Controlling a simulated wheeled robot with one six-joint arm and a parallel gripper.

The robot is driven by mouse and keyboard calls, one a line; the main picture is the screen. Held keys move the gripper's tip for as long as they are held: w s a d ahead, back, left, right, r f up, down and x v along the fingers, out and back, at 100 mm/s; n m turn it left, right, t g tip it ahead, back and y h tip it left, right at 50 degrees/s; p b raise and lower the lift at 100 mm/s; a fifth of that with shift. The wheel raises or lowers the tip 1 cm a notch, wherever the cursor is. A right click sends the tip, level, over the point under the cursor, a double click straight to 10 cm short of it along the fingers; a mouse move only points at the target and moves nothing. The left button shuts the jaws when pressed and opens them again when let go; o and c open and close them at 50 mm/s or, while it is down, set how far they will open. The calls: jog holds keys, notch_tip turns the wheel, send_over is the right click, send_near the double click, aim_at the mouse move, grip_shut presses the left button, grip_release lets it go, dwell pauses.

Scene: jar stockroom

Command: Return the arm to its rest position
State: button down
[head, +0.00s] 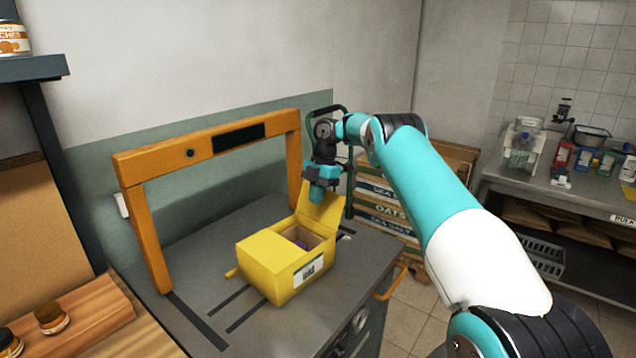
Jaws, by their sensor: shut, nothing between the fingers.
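My arm (430,190) reaches from the lower right toward the middle, teal and white with black joints. My gripper (318,192) hangs at its far end, pointing down, above the back right of the yellow box. Its fingertips are small here and look shut, with nothing seen between them. The yellow box (265,265) sits on the grey cabinet top with its lid raised at the back. Something purple (302,243) shows inside, mostly hidden. I cannot tell whether the gripper touches the raised lid.
An orange arch (142,160) stands over the grey cabinet top (210,240), behind and left of the box. Stacked cartons (385,215) stand behind my arm. A wooden surface with jars (50,316) is at lower left. A steel counter (560,187) with goods is at right.

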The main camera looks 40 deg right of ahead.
jog(key=shift+d+r+p, duration=0.45)
jog(key=shift+p, duration=0.2)
